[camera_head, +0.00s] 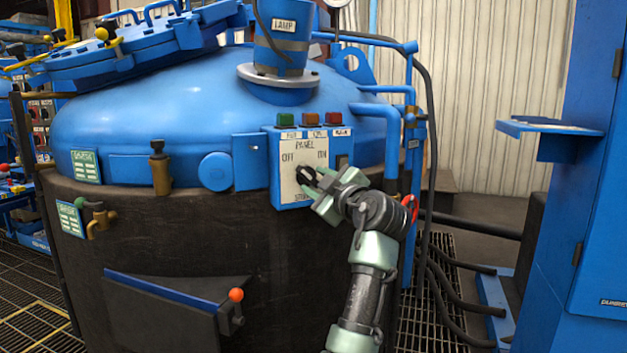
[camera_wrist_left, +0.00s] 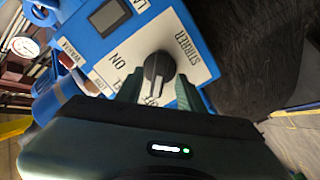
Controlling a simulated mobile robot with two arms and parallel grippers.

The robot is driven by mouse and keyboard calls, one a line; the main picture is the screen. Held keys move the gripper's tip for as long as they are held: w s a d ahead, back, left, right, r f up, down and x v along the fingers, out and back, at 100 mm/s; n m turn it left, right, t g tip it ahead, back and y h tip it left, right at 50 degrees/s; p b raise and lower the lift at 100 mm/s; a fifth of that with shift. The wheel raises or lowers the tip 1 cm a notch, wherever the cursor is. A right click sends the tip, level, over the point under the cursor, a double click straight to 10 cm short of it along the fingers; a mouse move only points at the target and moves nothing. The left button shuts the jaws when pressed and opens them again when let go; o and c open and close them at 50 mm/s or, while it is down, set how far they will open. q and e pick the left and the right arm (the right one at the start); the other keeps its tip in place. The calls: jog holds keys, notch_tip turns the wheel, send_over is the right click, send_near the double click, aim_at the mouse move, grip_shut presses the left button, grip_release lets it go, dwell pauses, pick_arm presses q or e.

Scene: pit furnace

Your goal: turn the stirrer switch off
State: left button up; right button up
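The stirrer switch is a black rotary knob (camera_head: 305,174) on a white plate with OFF at upper left, ON at upper right and a partly covered STIRRER label below. In the left wrist view the knob (camera_wrist_left: 157,70) shows a light line along its grip; I cannot tell for sure which label it points to. My left gripper (camera_head: 309,182) is at the knob, its pale green fingers apart. In the left wrist view the fingers (camera_wrist_left: 158,92) stand on either side of the knob, with gaps visible; contact is unclear. My right gripper is not in view.
A blue pipe (camera_head: 392,140) and red valve wheel (camera_head: 410,206) are close right of my gripper. A blue cabinet (camera_head: 590,220) stands at right.

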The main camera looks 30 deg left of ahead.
pick_arm(q)
jog(key=p+v, duration=0.1)
jog(key=v, duration=0.5)
dwell(0.3)
